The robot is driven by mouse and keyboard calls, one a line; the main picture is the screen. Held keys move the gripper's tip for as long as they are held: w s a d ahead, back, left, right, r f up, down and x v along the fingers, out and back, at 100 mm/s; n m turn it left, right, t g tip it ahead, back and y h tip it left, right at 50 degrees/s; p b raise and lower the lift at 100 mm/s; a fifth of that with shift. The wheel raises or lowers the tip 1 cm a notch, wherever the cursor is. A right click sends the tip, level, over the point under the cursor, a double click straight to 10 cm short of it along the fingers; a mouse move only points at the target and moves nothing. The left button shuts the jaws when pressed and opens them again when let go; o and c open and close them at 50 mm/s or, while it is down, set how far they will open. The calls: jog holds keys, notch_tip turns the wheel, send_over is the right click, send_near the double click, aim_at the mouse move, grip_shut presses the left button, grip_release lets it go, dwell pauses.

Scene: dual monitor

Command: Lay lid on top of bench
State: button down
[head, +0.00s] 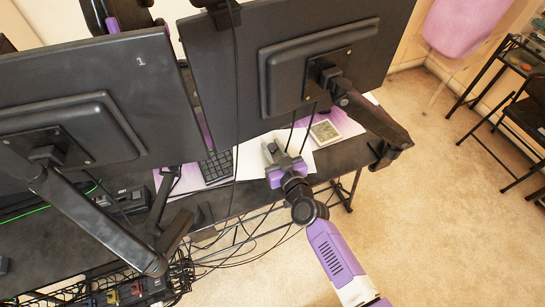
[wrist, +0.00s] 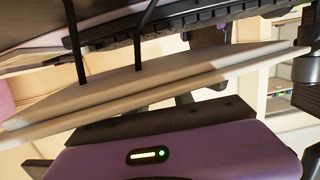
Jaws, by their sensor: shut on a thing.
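My gripper (head: 280,158), with a purple body, is low over the front part of a long dark desk (head: 240,197), the bench-like surface in view. It is shut on a pale, flat thing (head: 269,148), apparently the lid, mostly hidden by the gripper in the head view. In the wrist view a pale slab (wrist: 130,88) spans the picture just beyond my purple gripper body; the fingertips do not show there. I cannot tell whether the slab touches the desk.
Two large monitors (head: 80,110) on black arms overhang the desk. A keyboard (head: 216,167) lies left of my gripper; a small framed square (head: 325,131) lies to its right. Thin black cables hang close by. Tangled cables are below the desk; a chair (head: 525,115) stands far right.

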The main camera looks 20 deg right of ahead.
jog(key=shift+f+b, duration=1.15)
jog(key=shift+f, duration=0.35)
jog(key=shift+f, duration=0.2)
jog(key=c, duration=1.1)
grip_release()
jog(key=shift+r, duration=0.25)
jog(key=shift+s, duration=0.3)
jog(key=s, duration=0.3)
jog(key=s+r+p, duration=0.1)
jog(key=s, duration=0.7)
jog(key=shift+s+r+p, duration=0.15)
jog(key=shift+r+p, duration=0.2)
